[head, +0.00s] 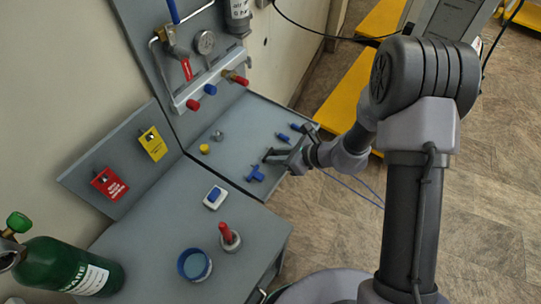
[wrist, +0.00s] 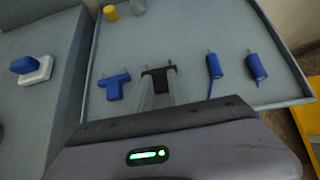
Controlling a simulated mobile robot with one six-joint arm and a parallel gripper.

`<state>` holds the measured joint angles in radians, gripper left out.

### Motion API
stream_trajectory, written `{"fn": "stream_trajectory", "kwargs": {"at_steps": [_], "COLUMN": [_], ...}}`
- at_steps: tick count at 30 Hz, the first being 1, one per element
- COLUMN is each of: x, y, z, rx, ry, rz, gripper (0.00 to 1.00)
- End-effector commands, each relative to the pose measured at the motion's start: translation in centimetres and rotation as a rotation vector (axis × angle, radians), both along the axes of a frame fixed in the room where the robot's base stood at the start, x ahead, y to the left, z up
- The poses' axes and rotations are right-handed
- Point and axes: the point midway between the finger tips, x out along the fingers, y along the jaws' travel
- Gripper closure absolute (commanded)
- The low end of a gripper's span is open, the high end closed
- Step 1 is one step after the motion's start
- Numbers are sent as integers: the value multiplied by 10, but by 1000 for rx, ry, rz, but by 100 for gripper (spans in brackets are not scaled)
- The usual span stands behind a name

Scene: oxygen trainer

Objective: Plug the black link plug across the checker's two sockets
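The black link plug (wrist: 158,73) is T-shaped, with two short pins pointing away from me in the wrist view. My gripper (wrist: 160,88) has one pale finger on each side of the plug's stem, and the stem fills the gap, so it appears shut on it. In the head view my gripper (head: 281,158) is low over the right part of the grey tray; whether the plug touches the tray is unclear. A similar blue T-shaped plug (wrist: 115,87) lies just left of it, also seen in the head view (head: 255,173). I cannot make out the checker's two sockets.
Two blue cylinders (wrist: 214,66) (wrist: 255,66) with leads lie right of the gripper. A white block with a blue top (head: 214,197), a blue-rimmed cup (head: 194,264) and a red-handled piece (head: 228,236) stand on the bench. A yellow knob (head: 204,148) sits at the tray's back.

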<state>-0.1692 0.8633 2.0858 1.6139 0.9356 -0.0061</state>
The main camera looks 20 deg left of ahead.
Motion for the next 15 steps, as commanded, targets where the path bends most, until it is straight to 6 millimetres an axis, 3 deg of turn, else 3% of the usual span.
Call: {"fn": "stream_trajectory", "kwargs": {"at_steps": [7,15], "x": [0,0], "y": [0,0], "z": [2,20], "rx": [0,0], "ry": [0,1], "rz": [0,1], "gripper": [100,100]}}
